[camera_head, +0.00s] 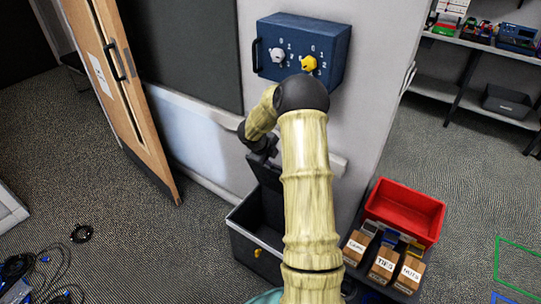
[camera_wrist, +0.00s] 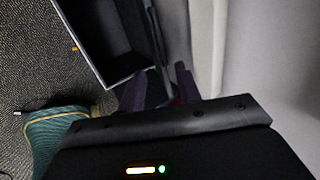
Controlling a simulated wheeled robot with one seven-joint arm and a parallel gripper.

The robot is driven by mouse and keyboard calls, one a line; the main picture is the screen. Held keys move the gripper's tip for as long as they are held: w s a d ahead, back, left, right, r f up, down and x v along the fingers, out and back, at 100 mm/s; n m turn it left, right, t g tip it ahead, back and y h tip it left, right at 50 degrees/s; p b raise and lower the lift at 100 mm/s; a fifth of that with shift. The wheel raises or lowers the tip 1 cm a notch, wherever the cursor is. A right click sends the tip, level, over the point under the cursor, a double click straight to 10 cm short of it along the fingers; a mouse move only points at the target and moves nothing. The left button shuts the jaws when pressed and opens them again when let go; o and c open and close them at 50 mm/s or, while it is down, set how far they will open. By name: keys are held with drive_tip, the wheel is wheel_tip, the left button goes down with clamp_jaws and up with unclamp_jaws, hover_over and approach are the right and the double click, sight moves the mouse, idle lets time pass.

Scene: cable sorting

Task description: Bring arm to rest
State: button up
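My arm (camera_head: 307,190) rises from the bottom middle of the head view to a dark elbow, then bends down to the left. My gripper (camera_wrist: 167,82) hangs beyond that bend, near the wall and above the rim of a black open bin (camera_head: 240,246). In the wrist view its two dark fingers stand apart with a gap between them. I see nothing held there, though the picture is dark. The fingers come near the bin's edge in that view; I cannot tell whether they touch it.
A blue box (camera_head: 270,40) with a grey and a yellow knob hangs on the wall. A red tray (camera_head: 405,210) and labelled cardboard boxes (camera_head: 384,264) stand right of my arm. A wooden door (camera_head: 122,90) stands open at left. Cables (camera_head: 45,275) lie on the floor at lower left.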

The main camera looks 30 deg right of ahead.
drive_tip(key=shift+s+a+r, duration=0.1)
drive_tip(key=shift+a+r, duration=0.1)
drive_tip(key=shift+r, duration=0.2)
drive_tip(key=a+r+n+t+y+p, duration=0.4)
drive_tip(key=a+r+n+t, duration=0.2)
drive_tip(key=a+r+n, duration=1.1)
drive_tip(key=s+a+n+g+y+p, duration=0.1)
drive_tip(key=s+a+n+g, duration=0.2)
drive_tip(key=s+n, duration=0.4)
drive_tip(key=s+a+r+n+g+p, duration=0.1)
drive_tip(key=s+a+n, duration=0.5)
drive_tip(key=s, duration=1.2)
drive_tip(key=shift+a+n+g+y+p, duration=0.3)
drive_tip(key=shift+n+g+y+p, duration=0.1)
drive_tip(key=shift+n+g+p, duration=0.4)
